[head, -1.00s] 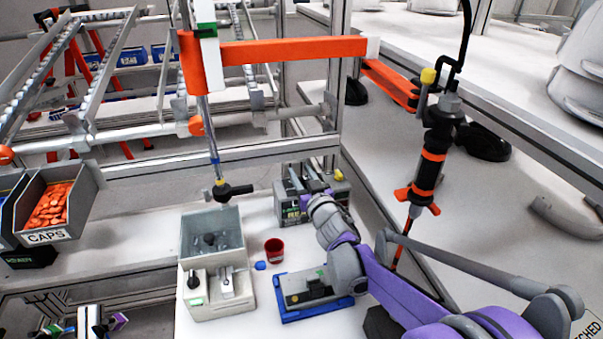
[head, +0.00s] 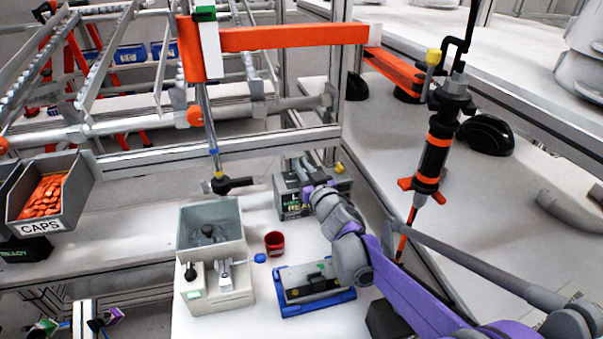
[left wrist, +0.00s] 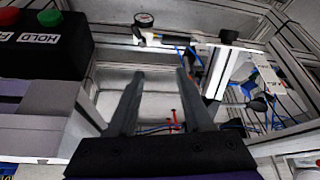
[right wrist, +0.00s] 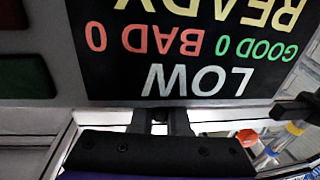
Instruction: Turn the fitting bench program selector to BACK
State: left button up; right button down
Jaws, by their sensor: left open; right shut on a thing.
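The fitting bench control box (head: 290,208) is a grey box with a dark display at the back of the white bench. In the right wrist view its display (right wrist: 185,50) is upside down and reads READY, GOOD 0, BAD 0 and LOW. My right gripper (right wrist: 160,120) is at the box, just beyond the display's LOW edge, shut on a small dark part that I take to be the program selector. The fingers hide most of it, and its setting cannot be read. My left gripper (left wrist: 158,75) is open and empty, away from the box.
A grey fixture (head: 215,290) with a clear-walled top, a red cup (head: 274,242) and a blue tray (head: 318,308) stand close by on the bench. An orange boom (head: 295,37) and a hanging black tool (head: 435,150) are above. A black HOLD button box (left wrist: 45,45) is near my left gripper.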

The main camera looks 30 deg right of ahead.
jog(key=shift+f+n+y+b, duration=0.3)
jog(key=shift+y+b, duration=0.2)
jog(key=shift+b, duration=0.6)
pick_arm(q)
jog(key=f, duration=0.3)
jog(key=f+b, duration=0.1)
jog(key=shift+s+f, duration=0.15)
jog(key=shift+s, duration=0.15)
pick_arm(e)
jog(key=shift+a+r+y, duration=0.15)
jog(key=shift+r+y, duration=0.05)
jog(key=shift+y, duration=0.1)
jog(key=c, duration=0.9)
grip_release()
jog(key=shift+s, duration=0.15)
jog(key=s, duration=1)
jog(key=shift+s, duration=0.3)
jog(key=shift+w+a, duration=0.1)
